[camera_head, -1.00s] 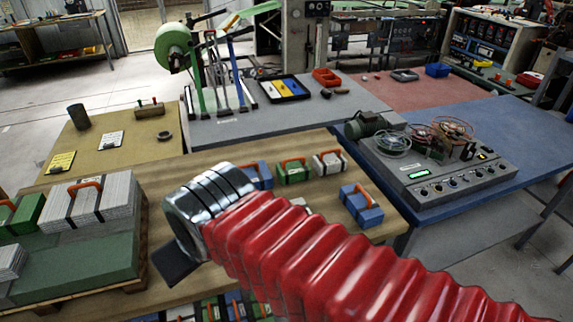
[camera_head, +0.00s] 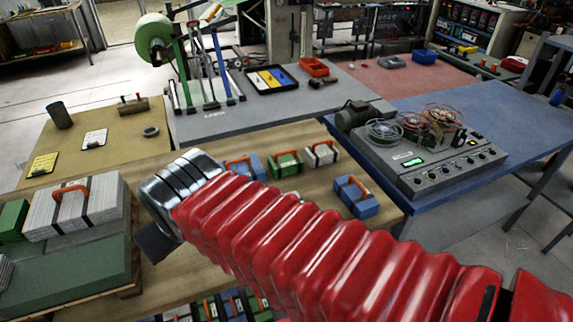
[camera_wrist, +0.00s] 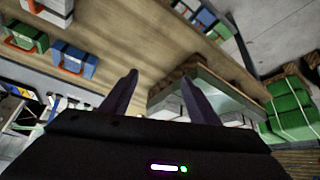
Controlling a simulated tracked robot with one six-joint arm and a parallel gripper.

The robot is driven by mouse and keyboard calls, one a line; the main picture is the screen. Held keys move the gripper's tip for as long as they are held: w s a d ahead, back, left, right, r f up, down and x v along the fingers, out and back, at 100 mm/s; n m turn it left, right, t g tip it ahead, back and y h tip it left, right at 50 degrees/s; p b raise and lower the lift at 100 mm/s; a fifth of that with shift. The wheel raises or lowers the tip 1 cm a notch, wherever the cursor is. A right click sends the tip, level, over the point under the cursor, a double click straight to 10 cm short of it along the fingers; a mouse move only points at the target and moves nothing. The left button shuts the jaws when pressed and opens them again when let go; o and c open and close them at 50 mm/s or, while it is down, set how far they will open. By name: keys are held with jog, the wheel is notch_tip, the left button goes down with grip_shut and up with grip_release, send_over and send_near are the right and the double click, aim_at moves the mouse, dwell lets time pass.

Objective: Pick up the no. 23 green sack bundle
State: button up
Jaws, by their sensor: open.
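A green sack bundle (camera_head: 287,167) with an orange handle lies in a row on the wooden table, between a blue bundle (camera_head: 245,169) and a white one (camera_head: 322,155). A green bundle also shows at the upper left in the wrist view (camera_wrist: 25,40). Another green bundle (camera_head: 12,222) sits at the left by a grey-white bundle (camera_head: 72,205), partly cut off. I cannot read any numbers, so I cannot tell which is no. 23. My gripper (camera_wrist: 158,80) is open, its two dark fingers apart with nothing between them. My red-sleeved arm hides part of the table.
A blue bundle (camera_head: 354,197) lies near the table's right edge. A control box with wire coils (camera_head: 450,165) stands on the blue table. More bundles (camera_head: 230,303) show below the wooden table's front. Bare wood (camera_head: 215,260) shows left of my arm.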

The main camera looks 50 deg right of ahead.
jog(key=o, duration=0.6)
jog(key=w+d+h, duration=0.1)
jog(key=w+d, duration=0.1)
jog(key=d, duration=0.2)
jog(key=w+d+f+m+h, duration=0.1)
jog(key=w+d, duration=0.1)
jog(key=d, duration=0.2)
jog(key=w+d+f+m+t+h, duration=0.1)
jog(key=w+d, duration=0.1)
jog(key=d, duration=0.2)
jog(key=o, duration=0.5)
jog(key=w+d+f+m+t+h, duration=0.1)
jog(key=w+d+f+h, duration=0.1)
jog(key=d, duration=1.2)
jog(key=shift+f, duration=0.65)
jog(key=m+t+h, duration=0.1)
jog(key=m+t, duration=0.1)
jog(key=t, duration=0.1)
send_near(290, 164)
jog(key=shift+w+a+r, duration=0.1)
jog(key=shift+a+r, duration=0.15)
jog(key=shift+a, duration=0.35)
jog(key=shift+s+d+f+m, duration=0.25)
jog(key=shift+s+m, duration=0.05)
jog(key=shift+s, duration=0.25)
jog(key=shift+w, duration=0.1)
jog(key=x, duration=0.8)
jog(key=shift+w+r, duration=0.1)
jog(key=shift+w+d, duration=0.15)
